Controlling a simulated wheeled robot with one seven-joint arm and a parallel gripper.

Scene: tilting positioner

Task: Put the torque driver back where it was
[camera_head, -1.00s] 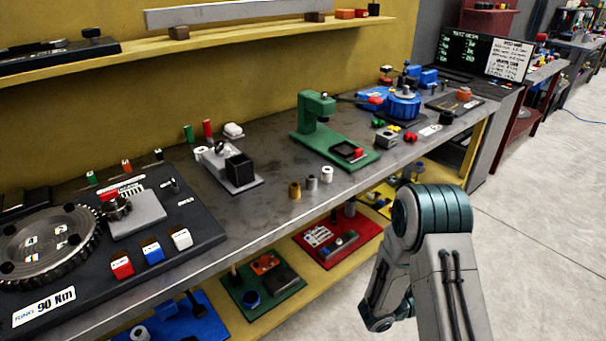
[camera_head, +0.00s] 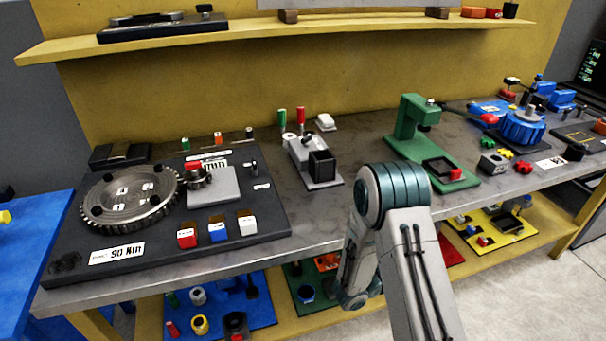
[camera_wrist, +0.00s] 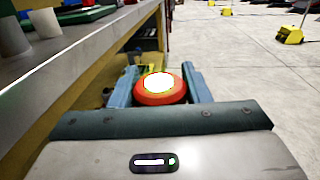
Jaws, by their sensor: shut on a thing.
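In the wrist view my gripper (camera_wrist: 158,82) is shut on a round orange-red thing (camera_wrist: 160,97) with a bright pale top. I take it to be the torque driver, seen end-on; its shaft is hidden. It is held in the air beside the bench, over the floor side. In the head view my arm covers part of the bench front and the gripper's fingers do not show. A black board (camera_head: 130,235) with a large gear (camera_head: 130,195) and a 90 Nm label lies at the bench's left end. The driver's former place cannot be told.
The grey bench (camera_head: 350,145) holds a vise-like fixture (camera_head: 313,160), a green press (camera_head: 415,130) and a blue round positioner (camera_head: 522,127). A yellow shelf (camera_head: 250,38) hangs above. A blue table (camera_head: 35,240) stands left. Trays lie below. Open floor is at right.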

